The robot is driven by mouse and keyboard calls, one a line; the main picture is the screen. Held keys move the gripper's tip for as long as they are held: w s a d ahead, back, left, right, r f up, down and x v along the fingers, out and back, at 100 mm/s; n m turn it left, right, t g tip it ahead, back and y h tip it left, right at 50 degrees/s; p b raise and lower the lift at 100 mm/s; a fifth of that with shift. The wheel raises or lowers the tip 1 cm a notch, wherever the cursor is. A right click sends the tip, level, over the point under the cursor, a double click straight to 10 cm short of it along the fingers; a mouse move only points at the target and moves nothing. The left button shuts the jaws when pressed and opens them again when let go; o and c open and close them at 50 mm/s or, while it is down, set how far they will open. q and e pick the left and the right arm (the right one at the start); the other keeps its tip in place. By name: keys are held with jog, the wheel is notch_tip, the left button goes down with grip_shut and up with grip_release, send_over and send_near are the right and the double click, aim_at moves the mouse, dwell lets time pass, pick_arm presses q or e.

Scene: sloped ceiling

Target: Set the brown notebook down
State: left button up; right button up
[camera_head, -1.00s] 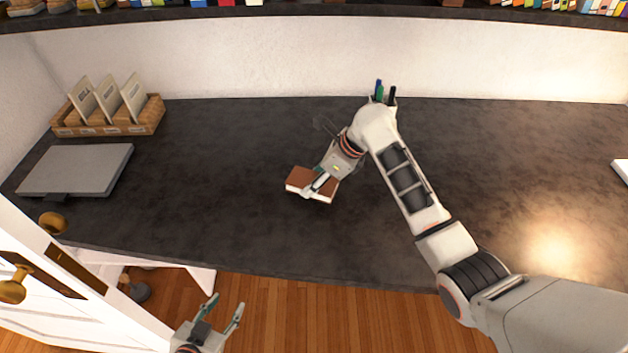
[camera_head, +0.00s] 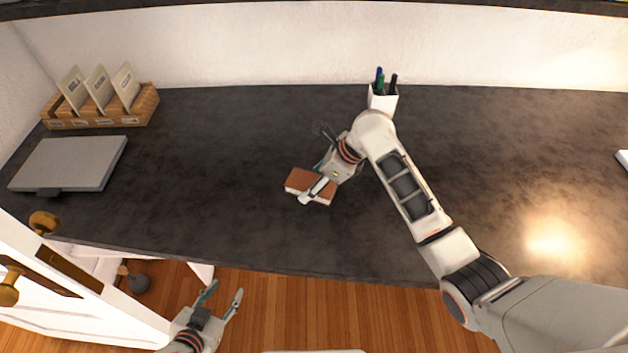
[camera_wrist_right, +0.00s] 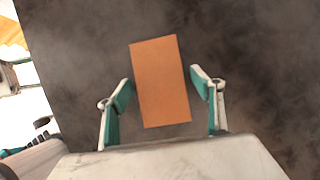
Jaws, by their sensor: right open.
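The brown notebook (camera_head: 308,182) has a brown cover and pale page edges and lies on the dark countertop. It also shows in the right wrist view (camera_wrist_right: 160,80), flat between the fingers. My right gripper (camera_head: 318,186) is around the notebook. In the right wrist view its fingers (camera_wrist_right: 164,97) stand open on both sides, with a gap between each pad and the notebook. My left gripper (camera_head: 224,298) is open and empty, in front of the counter's edge over the wooden floor.
A white pen cup (camera_head: 383,100) stands behind my right arm. An open white door (camera_head: 70,285) is at lower left. The counter's middle is largely clear.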

jog(key=shift+r, duration=0.1)
jog(key=shift+d+r, duration=0.1)
jog(key=shift+r, duration=0.4)
jog(key=v, duration=0.5)
jog(key=shift+v, duration=0.8)
jog(key=shift+d+f, duration=0.1)
